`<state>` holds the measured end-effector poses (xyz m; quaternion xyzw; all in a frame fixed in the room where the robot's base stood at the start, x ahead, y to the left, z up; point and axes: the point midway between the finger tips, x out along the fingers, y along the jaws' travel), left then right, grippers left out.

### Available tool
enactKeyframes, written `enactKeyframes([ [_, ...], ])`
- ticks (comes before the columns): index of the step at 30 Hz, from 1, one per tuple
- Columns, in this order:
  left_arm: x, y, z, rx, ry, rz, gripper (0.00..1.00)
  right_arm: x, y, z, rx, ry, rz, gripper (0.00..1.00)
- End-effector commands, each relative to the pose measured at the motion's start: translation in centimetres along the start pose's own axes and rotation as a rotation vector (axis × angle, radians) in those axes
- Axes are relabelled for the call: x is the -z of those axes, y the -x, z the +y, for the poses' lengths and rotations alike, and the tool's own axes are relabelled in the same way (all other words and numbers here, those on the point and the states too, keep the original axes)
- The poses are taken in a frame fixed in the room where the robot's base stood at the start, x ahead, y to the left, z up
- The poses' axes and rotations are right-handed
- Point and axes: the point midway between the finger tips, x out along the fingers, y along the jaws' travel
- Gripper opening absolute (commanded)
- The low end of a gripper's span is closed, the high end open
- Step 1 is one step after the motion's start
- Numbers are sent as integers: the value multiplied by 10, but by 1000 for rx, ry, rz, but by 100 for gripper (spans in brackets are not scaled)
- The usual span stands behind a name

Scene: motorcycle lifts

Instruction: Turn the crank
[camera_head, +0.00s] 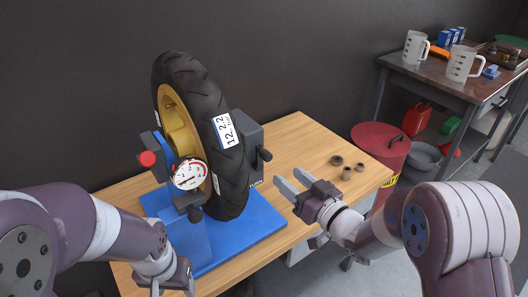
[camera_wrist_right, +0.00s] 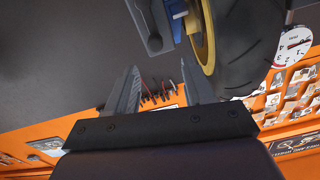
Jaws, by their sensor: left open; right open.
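A black tyre (camera_head: 212,125) on a gold rim stands upright in a stand on a blue base (camera_head: 262,222). A dark crank-like handle (camera_head: 264,155) sticks out at the stand's right side. In the right wrist view, a dark grey bar (camera_wrist_right: 150,27) at the top, beside the gold rim, may be the crank. My right gripper (camera_head: 292,182) is open and empty, right of the tyre and apart from the handle. Its open fingers also show in the right wrist view (camera_wrist_right: 160,72). My left gripper (camera_head: 174,284) is low at the front left, open, partly cut off.
A round dial gauge (camera_head: 188,174) and red knob (camera_head: 148,158) sit on the stand's left. A bench (camera_head: 440,72) with jugs is at back right.

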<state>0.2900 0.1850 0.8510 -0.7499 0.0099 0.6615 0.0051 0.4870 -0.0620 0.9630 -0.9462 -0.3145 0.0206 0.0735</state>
Motion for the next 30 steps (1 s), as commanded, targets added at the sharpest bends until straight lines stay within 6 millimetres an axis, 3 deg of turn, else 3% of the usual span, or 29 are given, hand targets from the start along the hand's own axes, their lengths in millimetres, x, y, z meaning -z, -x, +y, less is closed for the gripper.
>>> enactKeyframes([
  [6,0,-1,0,0,0,0,58,-2,-54,-1,2,2,-3,53],
  [12,0,-1,0,0,0,0,58,-1,-95,0,-1,1,-2,53],
  [18,0,-1,0,0,0,0,58,-1,-113,1,-3,1,-2,53],
  [26,0,-1,0,0,0,0,58,-1,-115,1,-4,1,-3,53],
  [28,0,-1,0,0,0,0,58,-1,-115,1,-4,1,-3,36],
  [30,0,-1,0,0,0,0,58,-1,-114,1,-4,1,-3,14],
])
